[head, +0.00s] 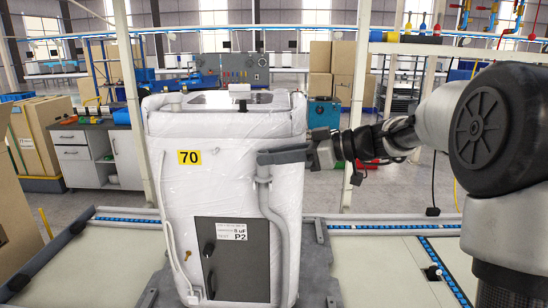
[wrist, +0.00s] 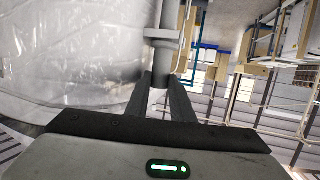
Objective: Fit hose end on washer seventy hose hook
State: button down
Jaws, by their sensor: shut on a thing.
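The washer (head: 225,140) is a tall white machine wrapped in clear film, with a yellow "70" label (head: 189,157) on its front. A grey hose (head: 264,195) runs up the right part of its front. My gripper (head: 268,157) reaches in from the right and is shut around the hose near its upper end. In the wrist view, the fingers (wrist: 163,95) close on a light grey tube (wrist: 163,58) with a collar, beside the wrapped washer side (wrist: 75,60). The fingers hide part of the hose end. I cannot clearly make out the hook.
The washer stands on a grey pallet-like base (head: 318,265) among pale floor panels with blue-dotted rails (head: 125,219). A dark panel labelled P2 (head: 232,258) is on its lower front. A cabinet (head: 85,155) and cartons (head: 335,70) stand behind. Free space lies right of the washer.

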jog(key=c, duration=1.5)
grip_release()
jog(key=shift+s+r, duration=0.1)
jog(key=shift+s, duration=0.05)
jog(key=shift+o, duration=0.2)
jog(key=shift+d, duration=0.1)
jog(key=b+v, duration=0.1)
jog(key=v, duration=1.6)
jog(key=shift+s, duration=0.15)
